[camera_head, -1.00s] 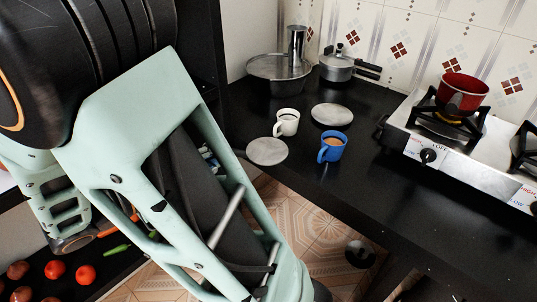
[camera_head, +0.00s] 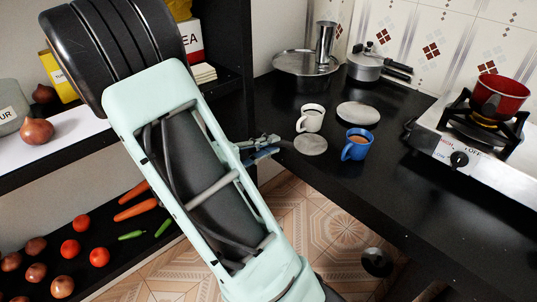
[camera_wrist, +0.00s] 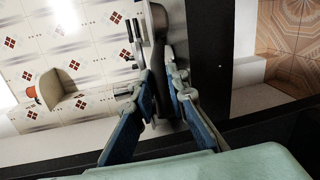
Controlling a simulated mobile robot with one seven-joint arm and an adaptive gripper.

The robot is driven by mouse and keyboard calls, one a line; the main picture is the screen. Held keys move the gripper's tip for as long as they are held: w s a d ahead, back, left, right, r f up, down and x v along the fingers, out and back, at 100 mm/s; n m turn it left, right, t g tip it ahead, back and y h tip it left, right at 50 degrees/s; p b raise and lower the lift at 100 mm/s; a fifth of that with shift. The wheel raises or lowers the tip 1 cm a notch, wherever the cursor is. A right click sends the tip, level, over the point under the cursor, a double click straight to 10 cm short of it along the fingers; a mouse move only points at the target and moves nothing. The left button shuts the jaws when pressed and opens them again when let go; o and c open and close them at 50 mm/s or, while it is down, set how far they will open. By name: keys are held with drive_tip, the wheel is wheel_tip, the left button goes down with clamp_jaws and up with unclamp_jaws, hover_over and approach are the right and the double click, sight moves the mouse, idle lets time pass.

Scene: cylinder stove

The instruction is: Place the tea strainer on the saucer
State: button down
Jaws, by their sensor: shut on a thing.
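My gripper (camera_head: 268,147) is at the left edge of the black counter, left of the nearer grey round disc (camera_head: 311,146). That disc and another (camera_head: 358,113) behind it look like saucers; nothing is seen lying on either. In the wrist view my gripper (camera_wrist: 160,85) has its blue fingers shut on a dark, long, rounded thing (camera_wrist: 160,48), which I take to be the tea strainer. Its far end and any mesh are not clear. In the head view the held thing is too small to make out.
A white cup (camera_head: 311,119) and a blue cup (camera_head: 356,146) stand beside the discs. Pots (camera_head: 305,66) stand at the back of the counter. A stove (camera_head: 480,150) bears a red pot (camera_head: 498,96). Shelves with vegetables (camera_head: 70,249) are at left.

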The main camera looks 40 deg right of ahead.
drive_tip(key=shift+f, duration=1.2)
drive_tip(key=shift+f+b, duration=0.2)
drive_tip(key=shift+b, duration=0.2)
drive_tip(key=c, duration=1.9)
unclamp_jaws()
drive_tip(key=shift+r, duration=0.15)
